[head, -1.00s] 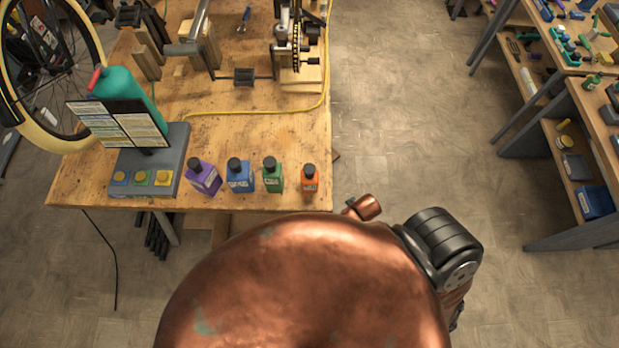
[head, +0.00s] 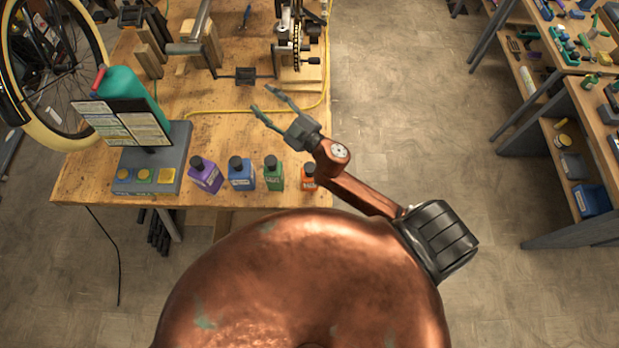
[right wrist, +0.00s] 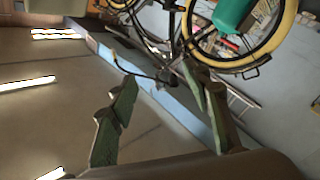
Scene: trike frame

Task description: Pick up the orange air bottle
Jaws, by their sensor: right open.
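The orange bottle (head: 309,180) with a black cap stands upright near the front right corner of the wooden bench. My right arm passes just above and to the right of it and hides part of its top. My right gripper (head: 262,100) is open and empty, reaching over the bench beyond the row of bottles. In the right wrist view the two fingers (right wrist: 160,110) are spread apart with nothing between them. The orange bottle does not show in that view. My left gripper is not in view.
Green (head: 274,175), blue (head: 241,176) and purple (head: 206,177) bottles stand in a row left of the orange one. A grey stand (head: 155,165) with buttons and a label board is further left. A yellow cable (head: 240,113) crosses the bench behind.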

